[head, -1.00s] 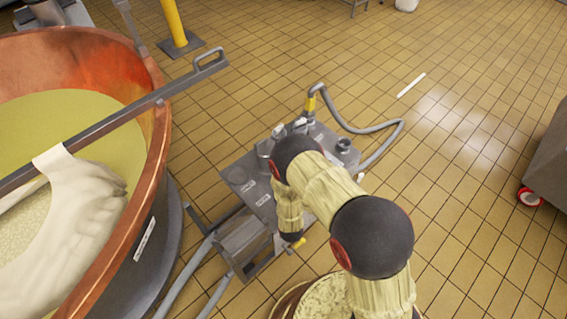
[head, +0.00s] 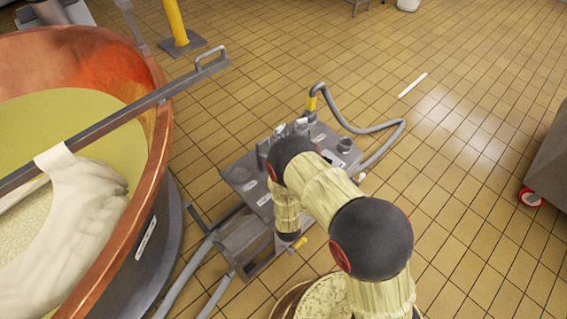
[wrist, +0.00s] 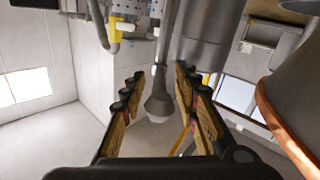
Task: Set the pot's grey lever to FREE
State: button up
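In the wrist view a grey lever (wrist: 168,55) with a rounded bulb end (wrist: 158,106) comes down between the fingers of my gripper (wrist: 160,76). The fingers are apart, one on each side of it, and I see gaps, so they do not look closed on it. In the head view the grey unit (head: 240,178) with small white labels is partly covered by my arm. The label wording is too small to read, so the lever's setting cannot be told.
A large copper vat (head: 150,185) with a grey bar (head: 110,121) across it stands at the left. A grey hose (head: 385,127) loops behind the unit.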

jog(key=shift+s, duration=0.1)
jog(key=s, duration=1.1)
jog(key=shift+s+a, duration=0.15)
jog(key=shift+s, duration=0.25)
